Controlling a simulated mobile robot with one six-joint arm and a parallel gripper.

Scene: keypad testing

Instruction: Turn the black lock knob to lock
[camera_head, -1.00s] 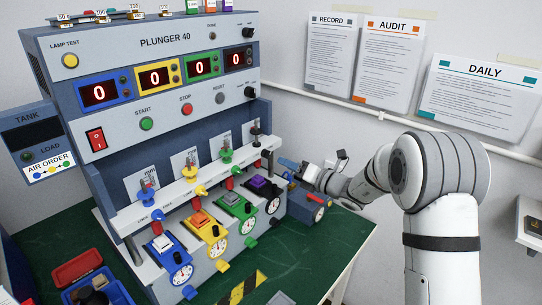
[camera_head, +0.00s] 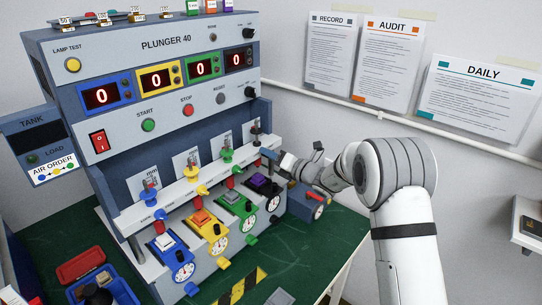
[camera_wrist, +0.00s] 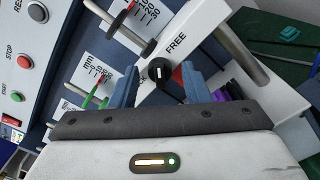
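The black lock knob (camera_wrist: 158,72) shows in the wrist view on a white rail, with a pale mark on its face. "FREE" is printed to its upper right; the other label is mostly hidden behind a finger. My gripper (camera_wrist: 160,78) is open, with one blue finger on each side of the knob in the picture. I cannot tell whether either finger touches it. In the head view my gripper (camera_head: 271,154) is at the right end of the rail (camera_head: 187,181), by the black station, and the lock knob cannot be made out there.
Blue (camera_head: 172,257), yellow (camera_head: 211,231), green (camera_head: 241,210) and black stations stand in a row below the rail. A blue box with a red lever (camera_head: 306,203) is close under my wrist. A thick rod (camera_wrist: 243,55) stands right of the knob in the wrist view.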

